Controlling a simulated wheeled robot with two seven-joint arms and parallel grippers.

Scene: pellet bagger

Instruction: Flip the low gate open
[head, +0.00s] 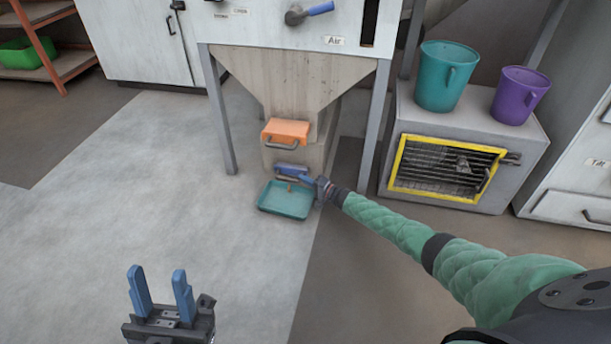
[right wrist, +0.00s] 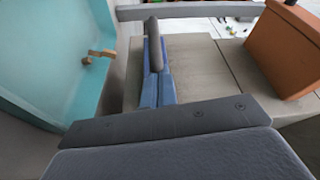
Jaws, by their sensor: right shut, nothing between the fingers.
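An orange gate (head: 286,130) with a grey bar handle sits low on the front of the pale hopper (head: 295,85). Its orange side also shows at the right of the right wrist view (right wrist: 290,45). My right gripper (head: 292,176) is below the orange gate, in front of the hopper's lower part and just above a teal tray (head: 285,203). Its blue fingers (right wrist: 157,75) are closed together and empty. A dark rounded bar (right wrist: 152,42) lies by the fingertips; I cannot tell whether they touch. My left gripper (head: 162,292) is open and empty at the bottom left.
Grey machine legs (head: 217,110) flank the hopper. To the right, a grey box with a yellow-framed grille (head: 447,168) carries a teal bucket (head: 446,75) and a purple bucket (head: 520,95). A small brown piece (right wrist: 97,55) shows against the teal tray. Floor at left is clear.

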